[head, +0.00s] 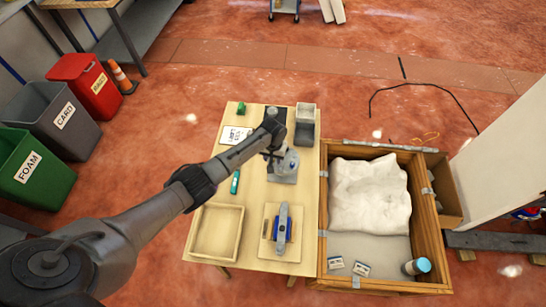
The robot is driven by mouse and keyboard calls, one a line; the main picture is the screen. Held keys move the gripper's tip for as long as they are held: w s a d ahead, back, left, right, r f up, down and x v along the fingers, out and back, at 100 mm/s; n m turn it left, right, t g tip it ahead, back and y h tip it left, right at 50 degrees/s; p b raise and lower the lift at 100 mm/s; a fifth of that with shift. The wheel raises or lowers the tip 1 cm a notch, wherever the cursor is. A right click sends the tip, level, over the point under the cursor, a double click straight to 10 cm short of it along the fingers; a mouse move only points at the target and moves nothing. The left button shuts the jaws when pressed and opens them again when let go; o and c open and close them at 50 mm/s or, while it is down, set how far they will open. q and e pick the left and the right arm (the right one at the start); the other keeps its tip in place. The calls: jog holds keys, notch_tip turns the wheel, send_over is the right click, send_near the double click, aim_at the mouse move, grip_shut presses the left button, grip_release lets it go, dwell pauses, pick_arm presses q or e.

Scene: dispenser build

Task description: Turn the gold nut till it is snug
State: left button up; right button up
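My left arm reaches in from the left, and its gripper (273,156) points down at a small grey and whitish device on a grey base (283,178) on the wooden table. The gripper is at or just beside the upper part of this device. I cannot tell whether it touches it, and the fingers are too small and overlapped to read as open or shut. I cannot make out the gold nut; the wrist and gripper cover part of the device. My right gripper is not in view.

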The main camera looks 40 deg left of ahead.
pick_arm(q)
grip_shut()
jog(key=shift+m, duration=0.4)
jog(key=shift+r+m+p, duration=0.1)
jog(key=shift+m+p, duration=0.4)
jog(key=shift+m, duration=0.2)
jog(key=m, duration=0.2)
jog(key=shift+d+m+p, duration=0.1)
jog(key=shift+m+p, duration=0.2)
jog(key=shift+p, duration=0.05)
jog(key=m, duration=0.4)
jog(key=shift+p, duration=0.3)
jog(key=shift+d+m, duration=0.1)
jog(key=shift+m, duration=0.8)
